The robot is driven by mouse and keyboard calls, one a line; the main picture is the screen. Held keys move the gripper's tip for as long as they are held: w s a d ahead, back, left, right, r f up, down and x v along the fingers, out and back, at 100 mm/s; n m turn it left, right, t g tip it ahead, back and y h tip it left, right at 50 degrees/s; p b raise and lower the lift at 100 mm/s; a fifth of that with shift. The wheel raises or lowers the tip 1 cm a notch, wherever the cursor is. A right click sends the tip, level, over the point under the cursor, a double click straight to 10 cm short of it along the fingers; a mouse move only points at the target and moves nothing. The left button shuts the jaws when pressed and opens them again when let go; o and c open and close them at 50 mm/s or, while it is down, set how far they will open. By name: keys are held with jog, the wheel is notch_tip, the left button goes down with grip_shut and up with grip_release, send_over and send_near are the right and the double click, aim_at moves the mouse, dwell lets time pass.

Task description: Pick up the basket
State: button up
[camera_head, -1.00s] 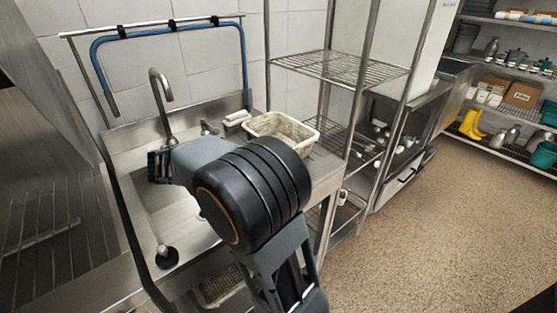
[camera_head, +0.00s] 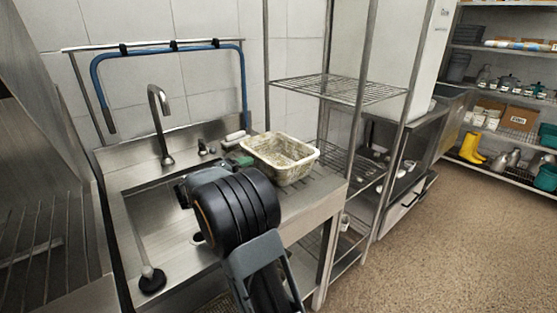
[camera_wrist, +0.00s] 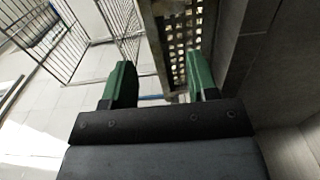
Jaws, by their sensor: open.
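A cream, stained perforated basket (camera_head: 280,170) stands upright on the metal counter to the right of the sink in the head view. In the wrist view, a perforated wall, apparently the basket's (camera_wrist: 178,50), lies ahead between and beyond the finger tips. My gripper (camera_wrist: 160,82) is open, with two green fingers apart and nothing held between them. In the head view my arm's dark wrist hides most of the gripper; a green patch beside the basket's left side may be a finger. I cannot tell whether it touches the basket.
The sink's faucet (camera_head: 160,125) rises behind the basin, left of the basket. A wire shelf rack (camera_head: 338,90) stands close on the basket's right. A white roll-like item (camera_head: 235,137) lies behind the counter's left part. Floor (camera_head: 460,230) at right is clear.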

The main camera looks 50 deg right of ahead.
aim_at(261, 164)
jog(key=shift+s+d+r, duration=0.1)
jog(key=shift+s+d, duration=0.1)
jog(key=shift+d, duration=1.1)
jog(key=shift+s+d+r, duration=0.1)
jog(key=shift+s+d, duration=0.1)
jog(key=shift+d, duration=1.1)
jog(key=shift+a+f, duration=0.1)
grip_shut()
